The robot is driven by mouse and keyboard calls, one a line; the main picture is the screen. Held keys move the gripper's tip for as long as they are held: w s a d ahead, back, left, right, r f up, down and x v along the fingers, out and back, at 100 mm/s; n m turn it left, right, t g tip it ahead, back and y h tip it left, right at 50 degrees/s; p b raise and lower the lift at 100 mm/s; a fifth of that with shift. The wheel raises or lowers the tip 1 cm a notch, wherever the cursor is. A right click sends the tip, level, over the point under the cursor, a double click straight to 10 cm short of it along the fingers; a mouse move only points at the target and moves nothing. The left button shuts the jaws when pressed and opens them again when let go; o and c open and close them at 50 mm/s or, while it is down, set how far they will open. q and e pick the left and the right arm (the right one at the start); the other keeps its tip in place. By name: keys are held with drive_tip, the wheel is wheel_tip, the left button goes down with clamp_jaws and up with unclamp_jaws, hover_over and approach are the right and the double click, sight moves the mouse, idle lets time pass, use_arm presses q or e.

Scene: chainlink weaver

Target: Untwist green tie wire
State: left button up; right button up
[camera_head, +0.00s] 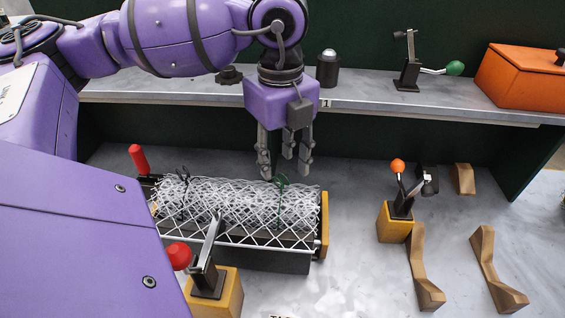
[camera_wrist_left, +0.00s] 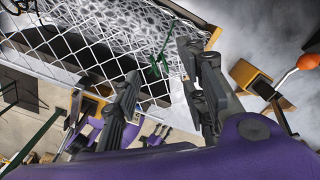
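The green tie wire (camera_head: 281,187) stands up from the right part of the rolled chain-link mesh (camera_head: 230,203). It also shows in the left wrist view (camera_wrist_left: 158,56), between and beyond my fingertips. My left gripper (camera_head: 284,172) points down just above the mesh, close over the green wire. Its fingers are apart with nothing between them; they show in the left wrist view too (camera_wrist_left: 157,62). Whether a finger touches the wire I cannot tell. A dark tie wire (camera_head: 184,176) sits on the mesh's left part. My right gripper is not in view.
A red-knobbed clamp (camera_head: 180,257) stands in front of the mesh, and a red handle (camera_head: 138,158) rises behind its left end. An orange-knobbed clamp (camera_head: 397,220) and wooden pieces (camera_head: 487,265) are to the right. A shelf (camera_head: 370,98) behind carries an orange box (camera_head: 520,78).

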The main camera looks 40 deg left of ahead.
sight(281, 175)
use_arm(q)
drive_tip(key=shift+s+m, duration=0.1)
drive_tip(key=shift+m, duration=0.6)
drive_tip(key=m, duration=0.3)
drive_tip(key=shift+b, duration=0.35)
drive_tip(key=m, duration=0.3)
drive_tip(key=shift+f, duration=0.1)
drive_tip(key=m, duration=0.3)
drive_tip(key=shift+b, duration=0.4)
drive_tip(key=m, duration=0.4)
drive_tip(key=m+b, duration=0.1)
drive_tip(key=m, duration=0.9)
drive_tip(key=shift+m, duration=0.3)
drive_tip(key=m, duration=0.3)
drive_tip(key=shift+b, duration=0.35)
drive_tip(key=m+b, duration=0.1)
drive_tip(key=m, duration=0.5)
wheel_tip(281, 175, down, 3)
drive_tip(key=shift+r+m+b, duration=0.1)
drive_tip(key=shift+m+b, duration=0.3)
drive_tip(key=shift+b, duration=0.55)
drive_tip(key=shift+f+b, duration=0.4)
drive_tip(key=shift+f, duration=0.15)
clamp_jaws()
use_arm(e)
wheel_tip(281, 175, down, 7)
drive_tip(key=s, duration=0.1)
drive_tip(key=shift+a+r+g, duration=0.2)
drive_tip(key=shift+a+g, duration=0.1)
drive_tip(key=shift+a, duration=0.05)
